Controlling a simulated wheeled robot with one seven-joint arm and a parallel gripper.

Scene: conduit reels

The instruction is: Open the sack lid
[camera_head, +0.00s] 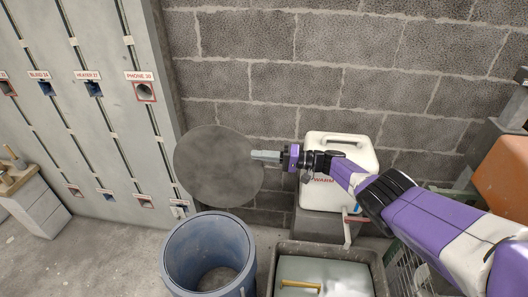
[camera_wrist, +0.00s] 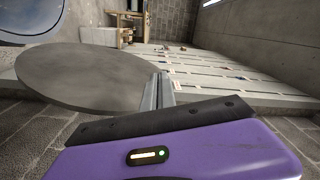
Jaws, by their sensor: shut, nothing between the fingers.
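The lid is a round flat grey disc (camera_head: 215,165) raised on edge behind a blue round bin (camera_head: 172,262). The bin's mouth is uncovered and its inside shows. The disc also shows in the wrist view (camera_wrist: 75,72), with part of the bin's rim (camera_wrist: 28,38) at upper left. My gripper (camera_head: 254,155) is shut and empty, pointing left, with its tips over the disc's right edge in the head view. In the wrist view the shut fingers (camera_wrist: 158,90) lie beside the disc's edge; I cannot tell whether they touch it.
A white jug-like container (camera_head: 340,160) stands right of the disc, behind my arm. A grey tub (camera_head: 273,280) with a yellow-handled item is at bottom centre. A labelled conduit panel (camera_head: 95,130) stands at left, and a block wall (camera_head: 390,85) closes the back.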

